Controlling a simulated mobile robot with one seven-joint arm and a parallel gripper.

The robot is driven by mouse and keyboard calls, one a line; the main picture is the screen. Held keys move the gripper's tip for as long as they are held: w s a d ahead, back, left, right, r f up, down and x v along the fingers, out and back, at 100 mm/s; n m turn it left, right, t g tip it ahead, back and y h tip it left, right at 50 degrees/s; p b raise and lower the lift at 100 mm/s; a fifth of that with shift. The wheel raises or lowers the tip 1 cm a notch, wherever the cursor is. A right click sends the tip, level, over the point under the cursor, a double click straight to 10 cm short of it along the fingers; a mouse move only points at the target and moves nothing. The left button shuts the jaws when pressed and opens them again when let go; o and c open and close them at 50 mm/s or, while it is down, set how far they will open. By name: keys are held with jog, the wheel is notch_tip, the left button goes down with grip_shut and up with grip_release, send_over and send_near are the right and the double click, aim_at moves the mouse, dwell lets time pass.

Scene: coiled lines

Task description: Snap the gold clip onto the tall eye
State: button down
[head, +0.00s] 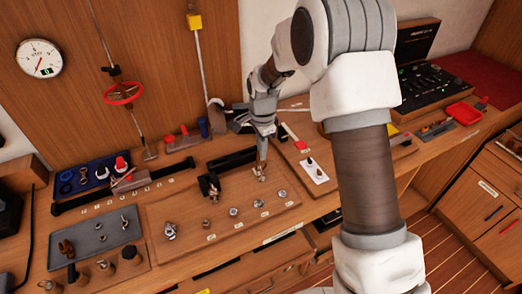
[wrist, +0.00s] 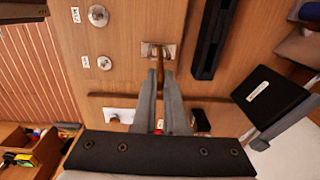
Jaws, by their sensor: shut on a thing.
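My gripper (head: 262,160) points down over the right part of the wooden board (head: 160,222). In the wrist view its two fingers (wrist: 165,78) are closed together on a small brownish-gold piece (wrist: 168,63), which looks like the gold clip; the fingers hide most of it. A small metal plate with a dark upright fitting (wrist: 158,48) lies just beyond the fingertips. In the head view a small gold-toned fitting (head: 259,174) shows right under the fingertips. I cannot tell whether the clip touches that fitting, or whether it is the tall eye.
Several low round metal fittings stand along the board, among them one (head: 282,194) near its right end. A black bracket (head: 209,187) stands left of my gripper. A white plate with small parts (head: 315,170) is on the right. A grey tray (head: 95,240) lies at left.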

jog(key=shift+a+r, duration=0.1)
jog(key=shift+r, duration=0.1)
jog(key=shift+s+a+r+p, duration=0.15)
jog(key=shift+a+r+p, duration=0.05)
jog(key=shift+r+p, duration=0.2)
jog(key=shift+r, duration=0.15)
dwell(0.4)
jog(key=c, duration=0.9)
grip_release()
jog(key=r, duration=1.7)
jog(key=shift+s+d+r, duration=0.1)
jog(key=shift+s+r, duration=0.1)
jog(key=shift+s, duration=0.15)
